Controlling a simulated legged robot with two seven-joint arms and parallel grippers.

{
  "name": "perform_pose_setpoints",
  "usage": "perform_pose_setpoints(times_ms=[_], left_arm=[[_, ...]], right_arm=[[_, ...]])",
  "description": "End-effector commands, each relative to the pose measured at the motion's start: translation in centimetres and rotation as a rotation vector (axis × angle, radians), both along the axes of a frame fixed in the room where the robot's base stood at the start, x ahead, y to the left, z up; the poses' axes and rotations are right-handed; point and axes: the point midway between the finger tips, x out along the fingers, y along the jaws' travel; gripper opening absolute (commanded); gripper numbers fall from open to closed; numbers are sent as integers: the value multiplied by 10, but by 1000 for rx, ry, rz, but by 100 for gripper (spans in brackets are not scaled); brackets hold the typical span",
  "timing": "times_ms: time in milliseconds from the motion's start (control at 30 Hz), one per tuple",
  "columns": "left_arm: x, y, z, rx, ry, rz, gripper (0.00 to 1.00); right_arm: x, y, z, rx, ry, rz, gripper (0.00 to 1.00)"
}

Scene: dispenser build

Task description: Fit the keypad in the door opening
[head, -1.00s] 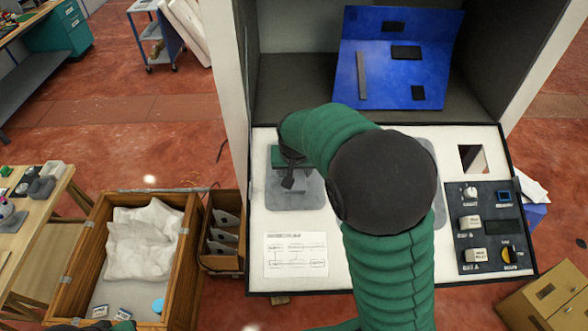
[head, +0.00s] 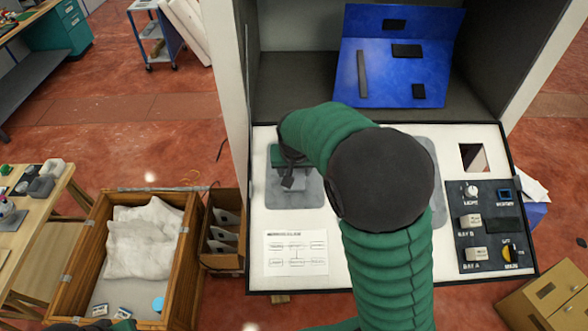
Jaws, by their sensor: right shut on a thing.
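The door lies open as a white panel (head: 345,277), with a square opening (head: 472,157) in its upper right part. The opening is empty, and red floor shows through part of it. My right gripper (head: 288,178) points down over a grey mat (head: 312,196) on the left of the panel, well left of the opening. It is shut on a small light grey piece (head: 295,185), mostly hidden by the fingers. I cannot tell for sure that this is the keypad. My left gripper does not show clearly.
A dark control plate (head: 484,226) with knobs and buttons fills the panel's right side below the opening. A printed sheet (head: 296,252) lies on the panel. A blue board (head: 400,75) stands in the cabinet behind. A wooden crate (head: 180,250) is at left. My right arm hides the panel's middle.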

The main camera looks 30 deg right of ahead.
Motion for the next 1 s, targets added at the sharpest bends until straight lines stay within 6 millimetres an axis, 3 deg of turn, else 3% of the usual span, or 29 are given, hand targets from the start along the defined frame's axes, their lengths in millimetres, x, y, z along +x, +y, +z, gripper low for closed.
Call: perform_pose_setpoints(times_ms=[300, 333, 500, 733, 867, 1000], left_arm=[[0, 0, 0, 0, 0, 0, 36], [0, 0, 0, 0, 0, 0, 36], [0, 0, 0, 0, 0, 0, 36], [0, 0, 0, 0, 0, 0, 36], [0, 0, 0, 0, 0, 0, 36], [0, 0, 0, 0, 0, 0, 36]], right_arm=[[0, 0, 1, 0, -2, -1, 0], [0, 0, 1, 0, -2, -1, 58], [0, 0, 1, 1, -2, -1, 80], [0, 0, 0, 1, 1, 0, 81], [0, 0, 0, 1, 1, 0, 98], [0, 0, 0, 0, 0, 0, 100]])
